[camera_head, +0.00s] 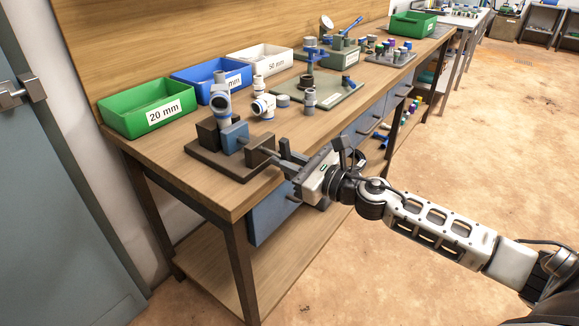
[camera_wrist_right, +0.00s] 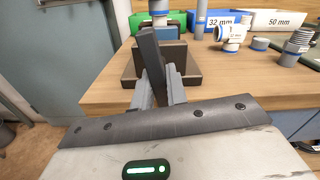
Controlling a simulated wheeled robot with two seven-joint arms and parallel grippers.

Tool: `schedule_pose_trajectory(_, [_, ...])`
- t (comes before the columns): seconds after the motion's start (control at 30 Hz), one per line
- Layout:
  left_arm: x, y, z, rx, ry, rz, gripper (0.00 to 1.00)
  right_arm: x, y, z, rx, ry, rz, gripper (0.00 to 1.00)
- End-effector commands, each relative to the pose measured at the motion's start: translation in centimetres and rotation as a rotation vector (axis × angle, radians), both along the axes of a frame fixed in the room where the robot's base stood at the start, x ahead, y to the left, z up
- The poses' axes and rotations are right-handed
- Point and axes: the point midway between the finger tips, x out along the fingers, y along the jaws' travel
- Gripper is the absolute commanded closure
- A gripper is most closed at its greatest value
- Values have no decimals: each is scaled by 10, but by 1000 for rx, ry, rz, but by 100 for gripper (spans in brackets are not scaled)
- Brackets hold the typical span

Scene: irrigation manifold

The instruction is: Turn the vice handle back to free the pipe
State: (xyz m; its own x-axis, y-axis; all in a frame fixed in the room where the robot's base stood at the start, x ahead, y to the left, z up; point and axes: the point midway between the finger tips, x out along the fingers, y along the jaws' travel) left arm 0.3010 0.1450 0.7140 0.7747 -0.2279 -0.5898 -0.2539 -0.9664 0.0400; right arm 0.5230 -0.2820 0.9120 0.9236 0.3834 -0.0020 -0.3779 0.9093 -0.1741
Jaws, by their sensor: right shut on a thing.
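The vice (camera_head: 259,153) stands on a dark base plate near the front edge of the bench, with a blue jaw (camera_head: 235,136). A grey pipe (camera_head: 221,92) with a blue band stands upright in the vice jaws. My right gripper (camera_head: 284,160) reaches in from the right, at the front of the vice. In the right wrist view its fingers (camera_wrist_right: 158,92) are shut on the dark bar of the vice handle (camera_wrist_right: 150,58), which is slightly tilted. The fingers hide part of the handle. My left gripper is not in view.
A green bin marked 20 mm (camera_head: 148,108), a blue bin (camera_head: 211,79) and a white 50 mm bin (camera_head: 259,63) line the back. Pipe fittings (camera_head: 263,106) stand right of the vice. A green board (camera_head: 340,92) holds a fixture. The floor on the right is clear.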

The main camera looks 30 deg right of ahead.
Motion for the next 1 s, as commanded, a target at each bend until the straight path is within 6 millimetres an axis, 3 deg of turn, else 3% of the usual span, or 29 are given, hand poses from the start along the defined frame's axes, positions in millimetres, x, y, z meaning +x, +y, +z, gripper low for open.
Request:
schedule_pose_trajectory(0.03, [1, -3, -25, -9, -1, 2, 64, 1, 0, -1, -5, -8, -1, 100])
schedule_pose_trajectory(0.27, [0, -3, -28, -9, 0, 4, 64, 1, 0, -3, -30, -18, -2, 100])
schedule_pose_trajectory(0.5, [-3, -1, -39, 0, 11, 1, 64, 1, 0, -2, -315, -134, -2, 100])
schedule_pose_trajectory(0.77, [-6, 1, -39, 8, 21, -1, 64, 0, -1, -1, -330, -138, -2, 100])
schedule_pose_trajectory(1.0, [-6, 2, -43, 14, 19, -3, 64, 0, 0, -1, -632, -262, 0, 100])
